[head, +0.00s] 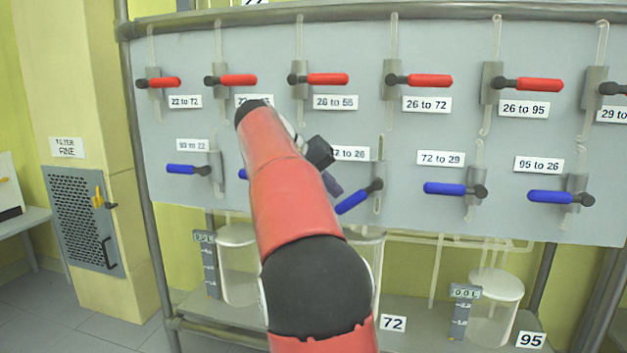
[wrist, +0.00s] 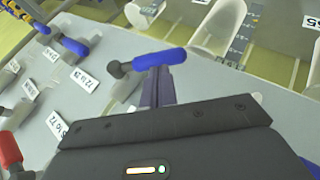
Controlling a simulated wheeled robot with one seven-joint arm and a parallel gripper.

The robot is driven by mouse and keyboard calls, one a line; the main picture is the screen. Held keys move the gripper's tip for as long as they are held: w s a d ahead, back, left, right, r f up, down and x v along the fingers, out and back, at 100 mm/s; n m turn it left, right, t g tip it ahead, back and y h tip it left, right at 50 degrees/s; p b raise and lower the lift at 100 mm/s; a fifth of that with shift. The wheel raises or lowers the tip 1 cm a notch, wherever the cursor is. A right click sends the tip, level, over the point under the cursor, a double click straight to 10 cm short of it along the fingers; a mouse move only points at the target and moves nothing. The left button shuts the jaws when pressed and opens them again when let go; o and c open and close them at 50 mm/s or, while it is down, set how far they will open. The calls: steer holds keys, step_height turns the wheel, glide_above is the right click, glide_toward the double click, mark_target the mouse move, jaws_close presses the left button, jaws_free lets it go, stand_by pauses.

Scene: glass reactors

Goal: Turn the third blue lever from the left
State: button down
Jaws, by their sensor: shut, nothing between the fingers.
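The third blue lever from the left (head: 353,201) is on the lower row of the grey panel in the head view. Its handle slants down and left from its dark pivot, while the neighbouring blue levers lie nearly level. My gripper (head: 333,184) is shut and empty, just left of this lever's handle. In the wrist view a blue lever handle (wrist: 160,60) lies across the tips of my closed fingers (wrist: 157,78). I cannot tell whether they touch it. My red arm hides most of the second blue lever (head: 243,174).
Other blue levers, such as the fourth (head: 450,189) and fifth (head: 555,197), sit to the right. A row of red levers (head: 326,79) runs above. Glass vessels (head: 495,292) stand below the panel. A vented cabinet (head: 80,215) is at the left.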

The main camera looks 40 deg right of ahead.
mark_target(342, 208)
steer(key=shift+x, duration=1.15)
steer(key=shift+s+f+n+g+h+b, duration=0.1)
steer(key=shift+f+n+g+h+b, duration=0.35)
steer(key=shift+f+g+h, duration=0.25)
steer(key=shift+s+d+f+n+g+h+b, duration=0.15)
steer(key=shift+f+g+h+b, duration=0.2)
steer(key=shift+f+h, duration=0.15)
steer(key=shift+s+d+f+n+g+h+b, duration=0.15)
steer(key=shift+d+f+g+h+b, duration=0.1)
steer(key=shift+f+g+h, duration=0.2)
steer(key=shift+s+d+f+n+g+h+b, duration=0.35)
steer(key=shift+s+f+h+b, duration=0.15)
steer(key=shift+h+b, duration=0.15)
steer(key=shift+s+d+f+n+g+h+b, duration=0.25)
steer(key=shift+s+d+f+h+b, duration=0.15)
steer(key=shift+s+f+h+b, duration=0.15)
steer(key=shift+d, duration=0.1)
